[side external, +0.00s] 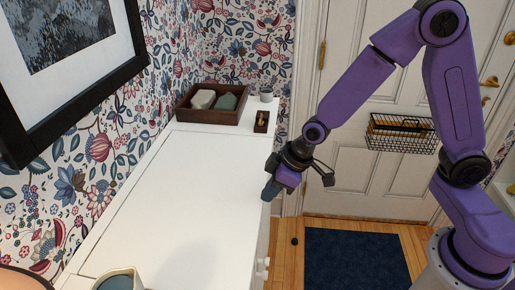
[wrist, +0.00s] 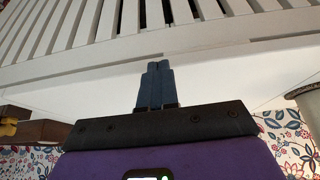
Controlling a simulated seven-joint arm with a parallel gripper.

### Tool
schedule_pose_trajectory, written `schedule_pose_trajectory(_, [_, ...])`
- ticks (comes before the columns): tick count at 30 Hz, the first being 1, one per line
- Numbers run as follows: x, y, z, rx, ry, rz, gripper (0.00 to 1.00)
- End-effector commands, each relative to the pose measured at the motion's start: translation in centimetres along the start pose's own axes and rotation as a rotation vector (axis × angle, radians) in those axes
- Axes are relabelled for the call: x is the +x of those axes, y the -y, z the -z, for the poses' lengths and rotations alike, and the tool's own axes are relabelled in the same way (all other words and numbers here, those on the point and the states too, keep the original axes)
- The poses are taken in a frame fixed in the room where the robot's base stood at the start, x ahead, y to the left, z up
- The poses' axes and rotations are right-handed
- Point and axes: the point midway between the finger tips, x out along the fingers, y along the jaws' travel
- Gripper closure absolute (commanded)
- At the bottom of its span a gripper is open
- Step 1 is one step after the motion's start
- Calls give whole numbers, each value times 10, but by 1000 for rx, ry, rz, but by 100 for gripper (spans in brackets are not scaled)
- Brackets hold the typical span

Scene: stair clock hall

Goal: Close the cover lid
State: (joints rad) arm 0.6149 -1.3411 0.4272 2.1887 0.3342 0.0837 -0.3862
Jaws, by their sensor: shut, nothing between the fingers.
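The cover lid is the large white panel (side external: 165,190) on top of a long white cabinet in the side external view. It looks flat or nearly flat; I cannot tell whether it is fully down. Part of its white surface also shows in the wrist view (wrist: 225,83). My gripper (side external: 268,192) is at the lid's right, front edge, with blue fingers pointing down. In the wrist view the fingers (wrist: 156,75) are together and empty, seen against the white edge above a slatted front (wrist: 90,35). I cannot tell whether they touch the lid.
A brown tray (side external: 215,116) with soap-like items, a small cup (side external: 266,95) and a dark block with a brass piece (side external: 261,122) stand at the cabinet's far end. Another cup (side external: 120,281) stands at the near end. A wire basket (side external: 402,134) hangs on the door.

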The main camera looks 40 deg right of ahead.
Motion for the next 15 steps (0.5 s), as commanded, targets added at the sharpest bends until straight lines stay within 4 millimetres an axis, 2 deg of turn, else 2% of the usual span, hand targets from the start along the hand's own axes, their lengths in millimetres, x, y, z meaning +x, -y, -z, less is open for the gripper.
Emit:
schedule_pose_trajectory(5, [7, 0, -5, 0, 4, -2, 100])
schedule_pose_trajectory(15, [8, 1, -6, -1, 7, -2, 100])
